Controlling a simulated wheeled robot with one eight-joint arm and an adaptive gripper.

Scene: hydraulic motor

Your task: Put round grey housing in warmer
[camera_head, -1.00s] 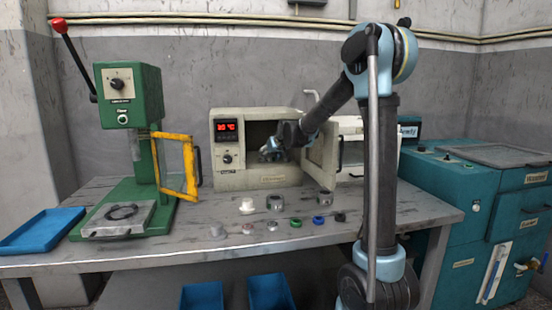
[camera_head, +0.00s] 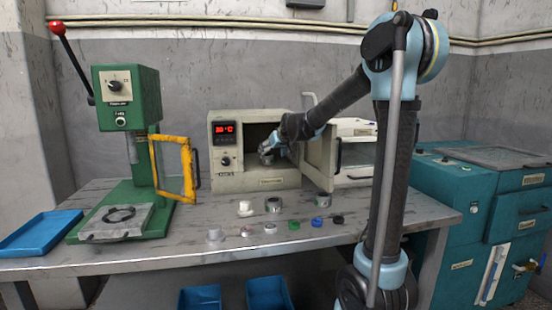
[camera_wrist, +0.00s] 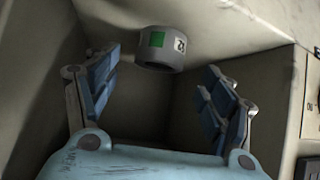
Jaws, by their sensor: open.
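The warmer (camera_head: 284,182) is a beige box on the bench with a red display, and its door (camera_head: 318,160) stands open to the right. A round grey housing (camera_wrist: 158,60) with a green square and a dark-on-white number label is inside the chamber. It also shows small in the head view (camera_head: 266,158). My gripper (camera_wrist: 163,70) is open inside the warmer. The housing lies just past the fingertips, between their two sides in the wrist view, with visible gaps to both. Whether it rests fully on the chamber floor is hard to tell.
A similar grey ring (camera_head: 273,204) and a white part (camera_head: 245,208) stand on the bench in front of the warmer, with several small coloured rings nearby. A green press (camera_head: 128,100) with a yellow guard (camera_head: 175,168) is at left. A blue tray (camera_head: 38,232) lies far left.

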